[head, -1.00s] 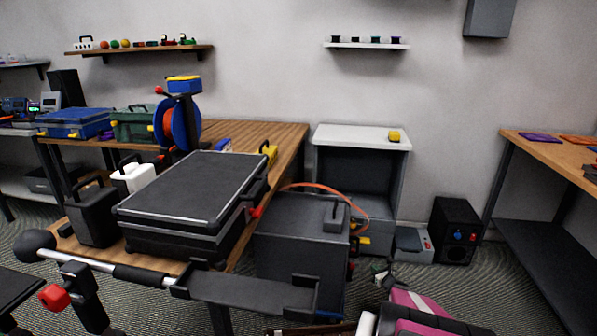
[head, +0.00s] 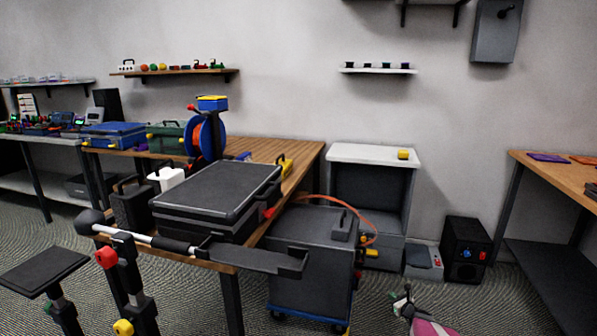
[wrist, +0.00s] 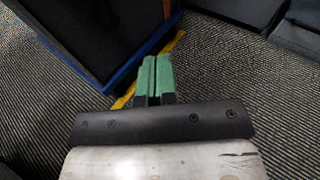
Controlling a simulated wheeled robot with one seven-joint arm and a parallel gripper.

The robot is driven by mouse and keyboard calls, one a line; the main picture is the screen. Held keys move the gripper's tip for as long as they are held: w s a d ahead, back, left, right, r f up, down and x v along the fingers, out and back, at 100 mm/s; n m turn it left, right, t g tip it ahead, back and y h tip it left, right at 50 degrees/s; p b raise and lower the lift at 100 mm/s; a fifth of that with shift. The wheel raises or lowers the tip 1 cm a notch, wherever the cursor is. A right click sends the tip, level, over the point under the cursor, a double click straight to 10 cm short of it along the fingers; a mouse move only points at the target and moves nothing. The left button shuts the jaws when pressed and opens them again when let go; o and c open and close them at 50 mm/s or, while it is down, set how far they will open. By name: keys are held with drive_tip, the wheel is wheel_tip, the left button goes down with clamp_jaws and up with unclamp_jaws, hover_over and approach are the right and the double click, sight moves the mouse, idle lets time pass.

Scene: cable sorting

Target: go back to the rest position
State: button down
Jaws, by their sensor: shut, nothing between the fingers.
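My gripper (wrist: 154,78) shows in the wrist view with its two green fingers pressed together and nothing between them. It points down over the patterned carpet, beside a dark box with a blue edge (wrist: 112,72) and a yellow strip (wrist: 174,46). In the head view, my gripper (head: 397,297) is small at the bottom, right of the grey cabinet on a blue wheeled base (head: 305,317). My pink and white arm runs out of the bottom edge there. No held object shows in either view.
A wooden workbench (head: 290,150) carries a black case (head: 215,190) and a cable reel (head: 207,135). A grey open cabinet (head: 372,154), a black speaker-like box (head: 464,248) and another bench (head: 560,180) stand to the right. Carpet (head: 490,305) at the lower right is clear.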

drive_tip(key=s+a+r+n+g+y, duration=0.2)
drive_tip(key=s+a+r+n+g, duration=0.25)
drive_tip(key=a+r+n, duration=0.45)
drive_tip(key=s+a+r+n+g+y, duration=0.1)
drive_tip(key=s+a+r+n+g, duration=0.3)
drive_tip(key=a+n, duration=0.5)
drive_tip(key=s+a+r+n+g+h, duration=0.3)
drive_tip(key=s+r+n+h, duration=0.1)
drive_tip(key=s+r+n, duration=0.2)
drive_tip(key=s+a+r+n+g+h, duration=0.3)
drive_tip(key=s+r+n+h, duration=0.2)
drive_tip(key=s+r+n, duration=0.1)
drive_tip(key=shift+s+a+r+n, duration=0.3)
drive_tip(key=shift+s+r, duration=0.2)
drive_tip(key=shift+s, duration=0.55)
drive_tip(key=shift+d, duration=0.1)
